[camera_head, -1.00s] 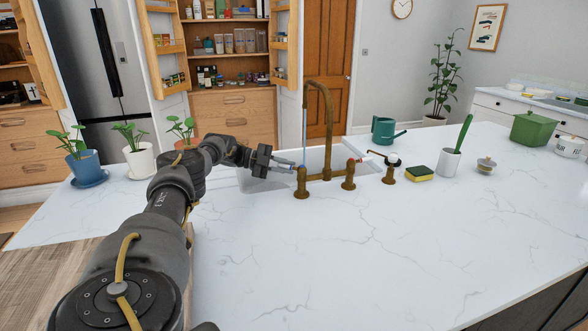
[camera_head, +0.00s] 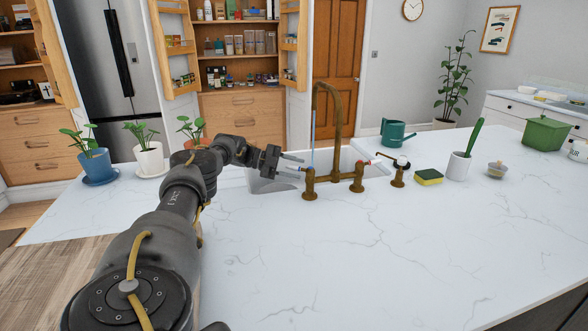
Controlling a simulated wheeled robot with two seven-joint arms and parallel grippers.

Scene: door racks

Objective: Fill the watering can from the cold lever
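The teal watering can (camera_head: 393,132) stands upright on the counter behind and right of the sink, its spout pointing right. The bronze faucet (camera_head: 337,115) arches over the sink, and a thin blue stream of water (camera_head: 312,130) falls from its spout. The left valve post (camera_head: 309,184) has a small blue-marked lever at its top, and the right post (camera_head: 357,180) has a red mark. My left gripper (camera_head: 301,169) is open at the left post, fingertips close to the blue lever; contact cannot be told. My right gripper is out of view.
A side sprayer (camera_head: 398,174), a sponge (camera_head: 428,177), a brush holder (camera_head: 459,166) and a small jar (camera_head: 497,169) stand to the right. Potted plants (camera_head: 150,156) line the left. The front counter is clear.

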